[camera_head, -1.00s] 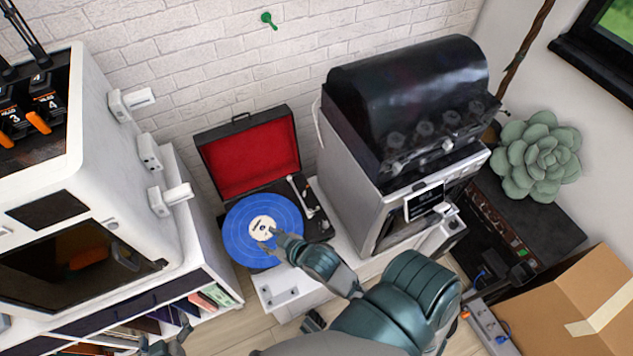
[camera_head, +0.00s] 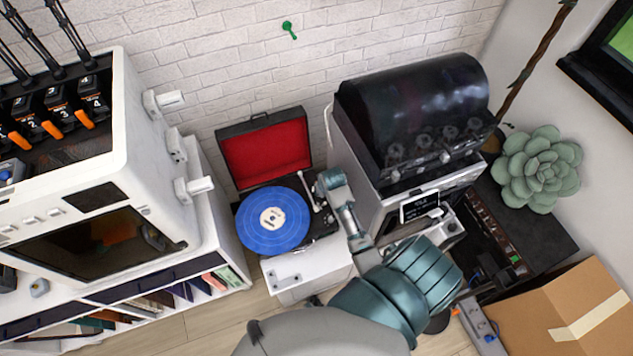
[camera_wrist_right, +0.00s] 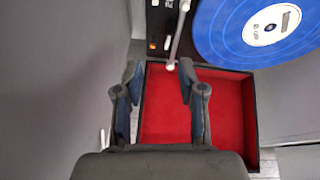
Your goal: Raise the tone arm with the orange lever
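The record player (camera_head: 243,203) stands open with its red-lined lid up and a blue record (camera_head: 273,222) on it. Its pale tone arm (camera_head: 306,188) lies along the right side of the record; it also shows in the right wrist view (camera_wrist_right: 179,36). A tiny orange spot, perhaps the orange lever (camera_wrist_right: 152,45), shows on the dark deck beside the tone arm. My right gripper (camera_head: 324,184) is over the deck's right edge, close to the tone arm. In the right wrist view its two fingers (camera_wrist_right: 158,95) are apart with nothing between them. My left gripper is out of view.
A grey machine with a dark domed cover (camera_head: 410,110) stands close on the right of the record player. A white printer-like cabinet (camera_head: 140,150) is on the left. A cardboard box (camera_head: 560,320) sits at the lower right.

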